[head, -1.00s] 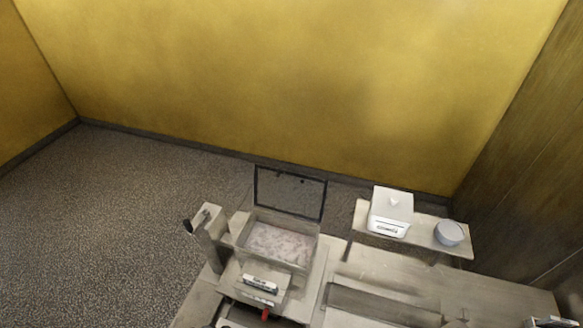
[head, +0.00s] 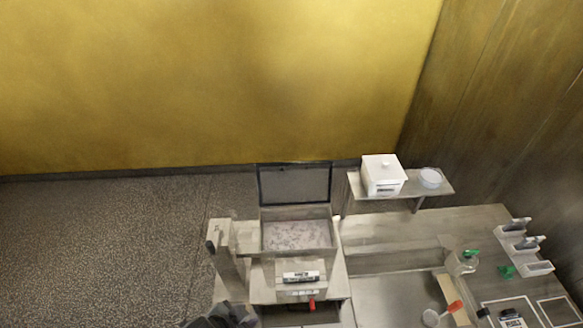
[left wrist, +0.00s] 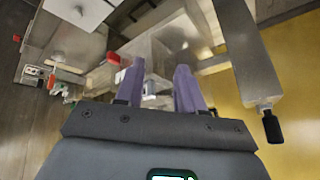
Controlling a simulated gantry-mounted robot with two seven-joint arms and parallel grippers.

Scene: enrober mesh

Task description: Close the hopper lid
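The hopper (head: 268,247) stands at the lower middle of the head view, with pale speckled material inside. Its dark-framed, see-through lid (head: 295,184) stands upright at the back edge, open. My left gripper (left wrist: 158,70) shows in the left wrist view with two purple fingers apart and nothing clearly between them. A dark part of my left arm shows at the bottom edge of the head view, in front of and left of the hopper; its fingertips are not visible there. The lid is hard to make out in the left wrist view. My right gripper is in neither view.
A post with a black handle (head: 211,246) stands left of the hopper; the handle (left wrist: 271,126) is at right in the wrist view. A shelf (head: 408,190) behind right holds a white box (head: 383,174) and a round bowl (head: 430,177). Bottles and tools lie farther right.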

